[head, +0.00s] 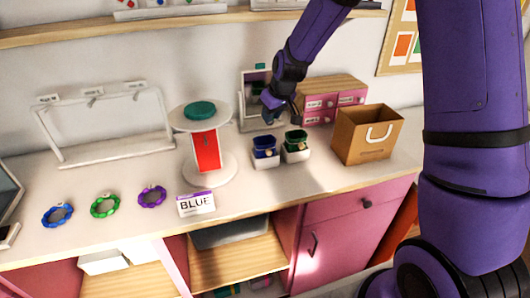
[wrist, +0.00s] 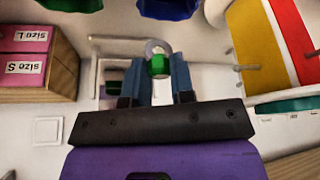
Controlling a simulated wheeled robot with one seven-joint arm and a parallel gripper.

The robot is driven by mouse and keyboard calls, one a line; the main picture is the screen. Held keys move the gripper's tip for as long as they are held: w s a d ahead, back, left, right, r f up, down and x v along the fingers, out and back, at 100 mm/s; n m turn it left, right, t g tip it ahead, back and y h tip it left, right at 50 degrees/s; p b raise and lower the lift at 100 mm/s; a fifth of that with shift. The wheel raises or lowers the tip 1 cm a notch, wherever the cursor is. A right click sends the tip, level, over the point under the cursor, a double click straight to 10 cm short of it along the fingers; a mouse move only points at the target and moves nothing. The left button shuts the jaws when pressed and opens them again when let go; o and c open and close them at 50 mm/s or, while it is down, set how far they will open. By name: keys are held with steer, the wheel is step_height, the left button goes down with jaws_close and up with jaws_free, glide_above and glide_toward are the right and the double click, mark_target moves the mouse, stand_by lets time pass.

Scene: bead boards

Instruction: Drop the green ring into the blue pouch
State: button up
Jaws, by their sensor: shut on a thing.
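The green ring (wrist: 159,66), a pale band with a green stone, is between my gripper's (wrist: 159,75) two blue fingers in the wrist view. My gripper is shut on it. In the head view my gripper (head: 271,110) is in the air above and behind the pouches; the ring is too small to make out there. The blue pouch (head: 265,157) stands open on the counter, left of the green pouch (head: 297,151). In the wrist view parts of the blue pouch (wrist: 170,8) and green pouch (wrist: 70,4) show at the top edge.
A paper bag (head: 366,138) and pink drawers (head: 320,103) stand right of the pouches. A round white stand (head: 208,170) with a red panel is to the left. A card reading BLUE (head: 196,204) and several beaded bracelets (head: 105,206) lie at the front left.

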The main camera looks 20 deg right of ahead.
steer(key=shift+f, duration=0.95)
steer(key=o, duration=1)
steer(key=v, duration=1)
steer(key=shift+s+r, duration=0.2)
steer(key=shift+r, duration=0.15)
steer(key=shift+d, duration=0.1)
